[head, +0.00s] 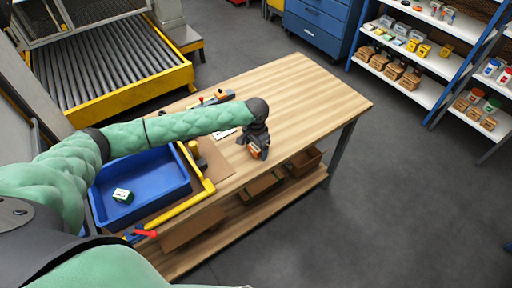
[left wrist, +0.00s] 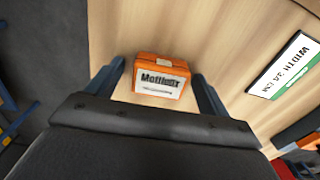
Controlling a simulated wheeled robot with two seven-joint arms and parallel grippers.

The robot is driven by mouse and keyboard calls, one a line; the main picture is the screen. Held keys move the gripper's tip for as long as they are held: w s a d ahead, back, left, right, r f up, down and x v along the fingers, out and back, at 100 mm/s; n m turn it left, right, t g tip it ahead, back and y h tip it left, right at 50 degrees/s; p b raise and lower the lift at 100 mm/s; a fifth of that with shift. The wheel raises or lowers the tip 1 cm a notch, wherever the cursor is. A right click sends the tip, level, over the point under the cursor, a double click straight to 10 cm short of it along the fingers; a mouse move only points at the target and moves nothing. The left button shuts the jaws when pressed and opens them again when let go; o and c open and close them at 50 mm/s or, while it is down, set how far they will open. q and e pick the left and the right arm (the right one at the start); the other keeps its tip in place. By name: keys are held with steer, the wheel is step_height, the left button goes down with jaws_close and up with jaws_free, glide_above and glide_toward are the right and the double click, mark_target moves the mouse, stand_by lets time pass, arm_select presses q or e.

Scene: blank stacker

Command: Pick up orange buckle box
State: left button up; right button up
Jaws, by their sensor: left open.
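The orange buckle box (left wrist: 161,77) sits on the wooden table between the two fingers of my left gripper (left wrist: 162,88) in the left wrist view. It has a white label with dark lettering on its near side. The fingers are open, one on each side of the box, with a gap of bare wood showing on both sides. In the head view my left gripper (head: 256,148) points down over the table, and a bit of the orange box (head: 255,153) shows below it, mostly hidden by the gripper. My right gripper is in neither view.
The wooden table (head: 310,95) is clear to the right. A blue tray (head: 172,190) holds a small green-and-white box (head: 123,196). A yellow frame (head: 190,204) edges the tray. A white and green label card (left wrist: 286,66) lies near the box. Shelves (head: 435,60) stand at the back right.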

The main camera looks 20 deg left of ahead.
arm_select(q)
steer(key=shift+f, duration=0.15)
steer(key=shift+c, duration=0.2)
steer(key=c, duration=1.1)
